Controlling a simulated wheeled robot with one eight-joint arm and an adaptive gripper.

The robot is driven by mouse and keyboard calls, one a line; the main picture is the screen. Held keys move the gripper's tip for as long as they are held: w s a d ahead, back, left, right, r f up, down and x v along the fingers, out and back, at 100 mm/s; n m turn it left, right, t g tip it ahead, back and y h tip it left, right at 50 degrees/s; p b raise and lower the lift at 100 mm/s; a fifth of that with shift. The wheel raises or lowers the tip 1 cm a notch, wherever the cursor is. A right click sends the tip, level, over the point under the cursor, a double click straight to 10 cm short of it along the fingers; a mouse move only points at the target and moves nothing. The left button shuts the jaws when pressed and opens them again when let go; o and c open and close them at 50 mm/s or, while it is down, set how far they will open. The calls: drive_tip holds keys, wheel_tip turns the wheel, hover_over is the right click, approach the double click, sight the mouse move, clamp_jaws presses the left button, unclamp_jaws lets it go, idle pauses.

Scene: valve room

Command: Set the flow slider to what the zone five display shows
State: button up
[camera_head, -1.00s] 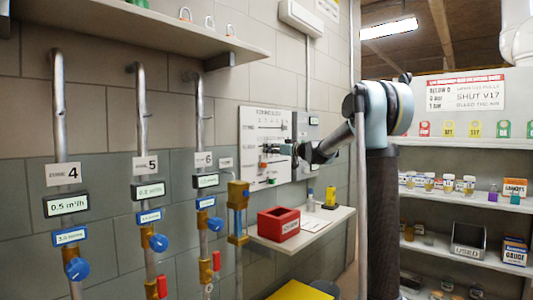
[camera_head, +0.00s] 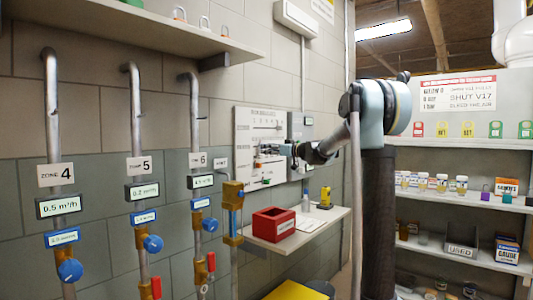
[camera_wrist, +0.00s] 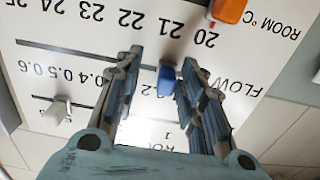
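The blue flow slider knob (camera_wrist: 166,79) sits on the FLOW scale of the white panel (camera_wrist: 70,25), upside down in the wrist view, near the 0.2 to 0.3 marks. My gripper (camera_wrist: 163,58) is open, one finger on each side of the knob, with a gap on both sides and the right finger closer. In the head view my gripper (camera_head: 268,153) is at the panel (camera_head: 243,123) and hides part of it. The zone 5 display (camera_head: 143,191) hangs on the second pipe; it seems to begin with 0, but the last digit is blurred.
An orange knob (camera_wrist: 228,10) is on the ROOM °C scale near 20. A pale knob (camera_wrist: 58,108) is on another line. A red box (camera_head: 274,224) stands on the small shelf (camera_head: 318,222) below the panel. Zone 4 (camera_head: 58,206) and zone 6 (camera_head: 200,181) displays flank zone 5.

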drive_tip(key=v, duration=0.9)
drive_tip(key=shift+s+d, duration=0.15)
drive_tip(key=shift+d, duration=0.2)
drive_tip(key=s+d+r, duration=0.1)
drive_tip(key=s+d, duration=0.3)
drive_tip(key=x, duration=1.7)
drive_tip(key=shift+a+r, duration=0.1)
drive_tip(key=shift+a, duration=0.1)
drive_tip(key=shift+w+d, duration=0.1)
clamp_jaws()
